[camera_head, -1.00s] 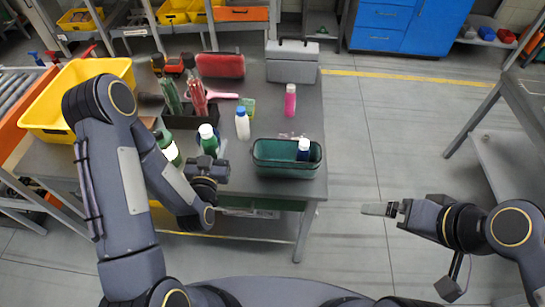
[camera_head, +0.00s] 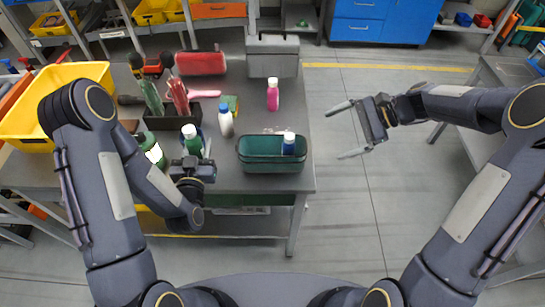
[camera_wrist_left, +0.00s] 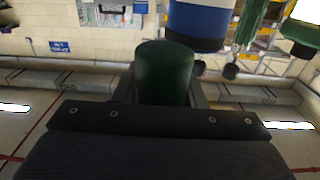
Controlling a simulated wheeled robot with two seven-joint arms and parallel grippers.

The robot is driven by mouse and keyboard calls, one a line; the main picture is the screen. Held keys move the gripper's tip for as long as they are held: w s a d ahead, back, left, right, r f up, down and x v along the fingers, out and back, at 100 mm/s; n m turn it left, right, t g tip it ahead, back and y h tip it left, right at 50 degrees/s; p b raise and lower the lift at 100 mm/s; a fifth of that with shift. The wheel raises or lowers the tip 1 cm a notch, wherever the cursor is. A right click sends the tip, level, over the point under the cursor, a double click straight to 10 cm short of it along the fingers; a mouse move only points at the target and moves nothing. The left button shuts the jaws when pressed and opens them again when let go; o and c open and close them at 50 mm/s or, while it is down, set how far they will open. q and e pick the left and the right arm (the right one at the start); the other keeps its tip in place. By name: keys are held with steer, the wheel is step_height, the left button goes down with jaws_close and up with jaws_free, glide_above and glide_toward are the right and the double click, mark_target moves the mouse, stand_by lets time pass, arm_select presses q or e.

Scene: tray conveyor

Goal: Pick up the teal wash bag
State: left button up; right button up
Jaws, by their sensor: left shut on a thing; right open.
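The teal wash bag (camera_head: 258,166) stands open-topped near the table's front right corner. A blue-capped bottle (camera_head: 288,145) stands in it. My right gripper (camera_head: 346,131) is open and empty, past the table's right edge, to the right of the bag with its fingers pointing toward it. My left gripper (camera_head: 193,162) is left of the bag, shut on a green bottle (camera_head: 192,146) with a white cap. In the left wrist view the green bottle (camera_wrist_left: 165,72) shows between the fingers.
A pink bottle (camera_head: 273,96) and a white blue-capped bottle (camera_head: 225,122) stand behind the bag. A grey box (camera_head: 272,62) and a red case (camera_head: 202,63) are at the back. A dark caddy (camera_head: 180,121) and yellow crate (camera_head: 40,125) are left.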

mark_target(289, 147)
steer(key=w+a+f+m+y, duration=0.2)
steer(key=w+f+m, duration=0.25)
steer(key=f, duration=0.45)
steer(key=shift+n+y, duration=0.25)
steer(key=shift+y, duration=0.05)
steer(key=x, duration=0.6)
steer(key=shift+w+a+f, duration=0.1)
steer(key=shift+w+f, duration=0.2)
steer(key=shift+f, duration=0.05)
steer(key=shift+w+x, duration=0.1)
steer(key=shift+x, duration=1.25)
steer(key=shift+w+x, duration=0.15)
steer(key=shift+x, duration=1.15)
steer(key=shift+f, duration=0.1)
steer(key=c, duration=1.4)
